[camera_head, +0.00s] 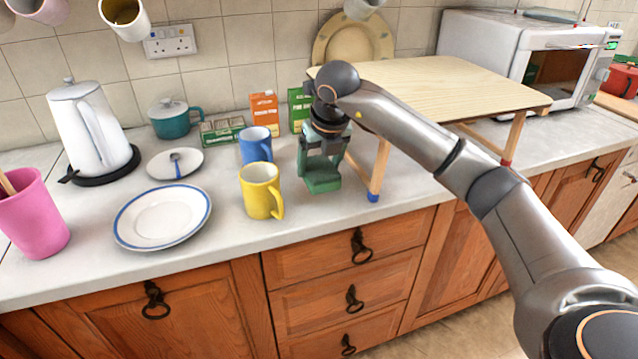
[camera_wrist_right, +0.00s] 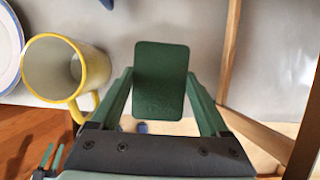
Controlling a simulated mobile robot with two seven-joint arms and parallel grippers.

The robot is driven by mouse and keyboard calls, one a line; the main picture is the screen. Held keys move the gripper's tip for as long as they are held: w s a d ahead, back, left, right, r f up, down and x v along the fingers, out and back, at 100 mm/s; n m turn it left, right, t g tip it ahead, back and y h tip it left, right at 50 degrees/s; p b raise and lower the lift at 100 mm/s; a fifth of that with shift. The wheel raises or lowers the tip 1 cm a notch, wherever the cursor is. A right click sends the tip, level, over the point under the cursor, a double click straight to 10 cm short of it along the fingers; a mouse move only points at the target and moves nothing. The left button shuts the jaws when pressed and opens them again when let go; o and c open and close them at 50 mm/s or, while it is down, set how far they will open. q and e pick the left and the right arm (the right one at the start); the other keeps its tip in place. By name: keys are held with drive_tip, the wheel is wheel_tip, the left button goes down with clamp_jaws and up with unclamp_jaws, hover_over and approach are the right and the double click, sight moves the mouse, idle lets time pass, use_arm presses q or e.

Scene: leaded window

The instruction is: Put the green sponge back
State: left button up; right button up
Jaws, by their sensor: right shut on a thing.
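The green sponge (camera_head: 321,178) is a dark green block, held between the two green fingers of my right gripper (camera_head: 322,165). The gripper points down at the counter, beside the yellow mug and the front left leg of the wooden stand. In the right wrist view the sponge (camera_wrist_right: 160,80) shows as a rounded rectangle between the fingertips. I cannot tell for sure whether its underside touches the counter. My left gripper is outside the head view; what seems to be its small green fingers (camera_wrist_right: 52,157) shows at the lower left of the right wrist view.
A yellow mug (camera_head: 261,190) and blue mug (camera_head: 255,145) stand left of the gripper. A wooden stand (camera_head: 440,85) with thin legs rises on the right. Cartons (camera_head: 265,108) stand behind. A plate (camera_head: 163,217), kettle (camera_head: 88,125) and pink cup (camera_head: 35,215) are further left.

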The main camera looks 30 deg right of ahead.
sight(319, 198)
drive_tip(key=shift+f, duration=2.4)
drive_tip(key=shift+f, duration=0.1)
drive_tip(key=o, duration=1)
drive_tip(key=shift+o, duration=0.2)
drive_tip(key=shift+r, duration=0.3)
drive_tip(key=v, duration=1.1)
drive_tip(key=shift+s+a+r, duration=0.15)
drive_tip(key=shift+s+r, duration=0.15)
